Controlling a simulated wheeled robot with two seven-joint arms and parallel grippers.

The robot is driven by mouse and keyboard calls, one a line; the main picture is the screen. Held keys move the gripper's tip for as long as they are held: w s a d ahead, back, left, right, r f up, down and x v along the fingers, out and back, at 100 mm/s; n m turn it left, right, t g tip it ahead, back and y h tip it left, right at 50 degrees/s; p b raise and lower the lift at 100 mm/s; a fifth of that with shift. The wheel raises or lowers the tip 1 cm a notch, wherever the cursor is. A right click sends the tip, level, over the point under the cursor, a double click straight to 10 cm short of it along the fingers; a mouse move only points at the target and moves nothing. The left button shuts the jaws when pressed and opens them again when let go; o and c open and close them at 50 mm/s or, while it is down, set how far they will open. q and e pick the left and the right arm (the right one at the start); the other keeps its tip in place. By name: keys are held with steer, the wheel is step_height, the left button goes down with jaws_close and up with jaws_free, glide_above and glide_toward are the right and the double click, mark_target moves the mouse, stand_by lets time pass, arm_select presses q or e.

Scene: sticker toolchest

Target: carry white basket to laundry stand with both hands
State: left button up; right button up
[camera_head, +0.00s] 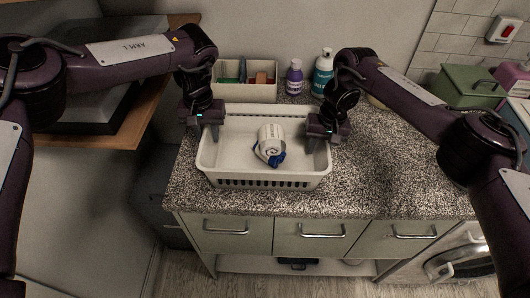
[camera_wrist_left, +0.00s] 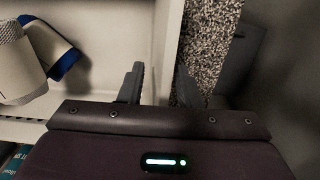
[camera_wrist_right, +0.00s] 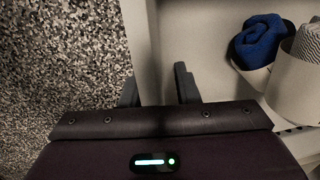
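The white basket (camera_head: 265,181) stands on the speckled counter, with a rolled white towel with blue (camera_head: 269,146) inside. My left gripper (camera_head: 203,128) is at the basket's left rim. In the left wrist view its fingers (camera_wrist_left: 158,88) stand apart on either side of the basket wall (camera_wrist_left: 165,30). My right gripper (camera_head: 328,140) is at the right rim. In the right wrist view its fingers (camera_wrist_right: 157,88) are apart, with the basket wall (camera_wrist_right: 143,40) between them and a small gap on the inner side. I cannot identify a laundry stand for certain.
Behind the basket are a divided caddy (camera_head: 246,80), a purple bottle (camera_head: 294,78) and a teal bottle (camera_head: 323,74). A green box (camera_head: 470,86) stands at the back right. A wooden shelf (camera_head: 125,125) is at the left. The counter (camera_head: 400,170) right of the basket is clear.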

arm_select(q)
steer(key=c, duration=0.6)
arm_select(e)
steer(key=c, duration=0.6)
arm_select(q)
steer(key=shift+d, duration=0.15)
jaws_close()
arm_select(e)
steer(key=shift+a, duration=0.1)
jaws_close()
